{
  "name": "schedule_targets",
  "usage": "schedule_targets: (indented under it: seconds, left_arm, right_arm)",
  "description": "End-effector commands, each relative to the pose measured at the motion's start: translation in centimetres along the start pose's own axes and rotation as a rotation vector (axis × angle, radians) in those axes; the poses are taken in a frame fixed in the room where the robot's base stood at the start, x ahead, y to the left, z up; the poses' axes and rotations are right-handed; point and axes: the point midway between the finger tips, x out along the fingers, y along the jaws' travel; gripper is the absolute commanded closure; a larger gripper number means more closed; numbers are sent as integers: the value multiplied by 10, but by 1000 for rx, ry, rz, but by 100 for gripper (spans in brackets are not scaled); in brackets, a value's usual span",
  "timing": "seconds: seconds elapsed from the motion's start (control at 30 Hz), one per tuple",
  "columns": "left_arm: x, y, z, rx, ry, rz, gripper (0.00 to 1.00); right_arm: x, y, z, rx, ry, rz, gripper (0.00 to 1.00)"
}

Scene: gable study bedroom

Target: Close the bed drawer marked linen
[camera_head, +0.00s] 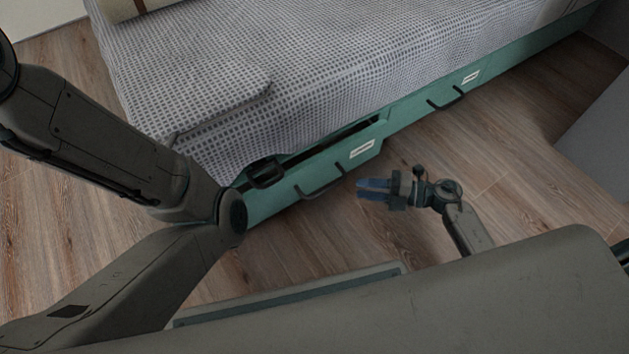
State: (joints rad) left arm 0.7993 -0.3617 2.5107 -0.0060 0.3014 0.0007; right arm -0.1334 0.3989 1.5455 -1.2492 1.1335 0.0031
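A green bed drawer (335,166) stands partly pulled out at the near end of the bed, with a dark gap along its top edge. It has a dark bar handle (321,189) and a white label (362,149) too small to read. A second green drawer front (425,108), with its own handle and label, sits further right and looks flush. My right gripper (374,189) is above the floor in front of the open drawer, apart from it, fingers pointing left; their gap is unclear. A dark part, seemingly my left gripper (265,173), is at the open drawer's top edge, partly hidden.
The bed's checked cover (230,75) hangs over the drawer side. Wooden floor (500,150) is clear in front of the drawers. A grey upright surface (600,120) stands at the far right. My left arm crosses the left side of the view.

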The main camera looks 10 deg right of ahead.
Motion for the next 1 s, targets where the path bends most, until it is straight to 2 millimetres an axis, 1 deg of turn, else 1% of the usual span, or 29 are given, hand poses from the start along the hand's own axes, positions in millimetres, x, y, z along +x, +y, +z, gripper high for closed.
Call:
schedule_targets:
  seconds: [0.07, 0.17, 0.27, 0.5, 0.6, 0.7, 0.8, 1.0]
  left_arm:
    - [-2, 0, -1, 0, 0, 0, 0]
    - [-7, -2, -4, 0, -1, 0, 0]
    - [-14, -4, -8, -1, -1, 0, 0]
    - [-34, -10, -18, -3, -4, -1, 0]
    - [-41, -12, -21, -3, -5, -1, 0]
    - [-44, -13, -23, -3, -5, -1, 0]
    - [-46, -14, -24, -4, -6, -1, 0]
    - [-46, -14, -24, -4, -6, -1, 0]
  right_arm:
    - [2, -2, -2, 24, 7, -2, 67]
    - [12, -3, -2, 28, 9, 0, 67]
    - [28, -4, -2, 26, 8, 2, 67]
    - [75, -5, -2, 26, 7, 2, 67]
    - [90, -3, -2, 25, 7, 2, 67]
    - [100, -3, -2, 26, 7, 1, 67]
    - [106, -2, -2, 26, 7, -2, 67]
    - [108, 0, -2, 26, 6, -2, 67]
